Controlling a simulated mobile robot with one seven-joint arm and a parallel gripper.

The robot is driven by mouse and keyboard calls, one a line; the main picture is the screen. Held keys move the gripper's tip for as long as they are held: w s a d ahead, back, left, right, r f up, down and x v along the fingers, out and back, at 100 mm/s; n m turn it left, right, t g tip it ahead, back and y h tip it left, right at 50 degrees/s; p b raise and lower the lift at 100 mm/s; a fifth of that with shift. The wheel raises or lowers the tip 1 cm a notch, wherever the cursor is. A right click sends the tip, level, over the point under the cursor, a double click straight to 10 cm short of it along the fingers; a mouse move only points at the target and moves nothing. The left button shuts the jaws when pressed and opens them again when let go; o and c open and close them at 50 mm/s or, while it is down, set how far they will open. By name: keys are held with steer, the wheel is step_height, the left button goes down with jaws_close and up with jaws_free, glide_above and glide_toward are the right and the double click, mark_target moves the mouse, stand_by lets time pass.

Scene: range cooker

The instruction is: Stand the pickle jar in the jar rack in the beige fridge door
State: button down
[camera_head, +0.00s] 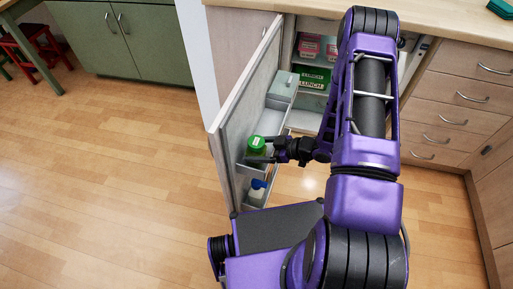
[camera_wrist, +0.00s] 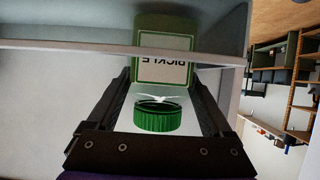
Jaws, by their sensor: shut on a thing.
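The pickle jar shows its green lid (camera_head: 257,142) at the open beige fridge door (camera_head: 228,125). In the wrist view its label (camera_wrist: 165,68) appears upside down, with the green lid (camera_wrist: 158,116) nearest the camera. My gripper (camera_head: 264,151) is shut on the jar, one finger on each side. It reaches in from the right. The jar rack (camera_wrist: 50,46) has a pale rail crossing in front of the jar's lower part in the wrist view. The jar looks upright behind this rail. I cannot tell whether its base touches the rack floor.
A blue-capped bottle (camera_head: 258,184) stands in a lower door rack. A grey box (camera_head: 284,84) sits farther back along the door. Drawers (camera_head: 455,105) stand at right; the floor at left is clear.

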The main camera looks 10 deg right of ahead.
steer(key=shift+f, duration=0.3)
jaws_free()
stand_by(0.5)
steer(key=shift+r+p, duration=2.75)
steer(key=shift+r, duration=1)
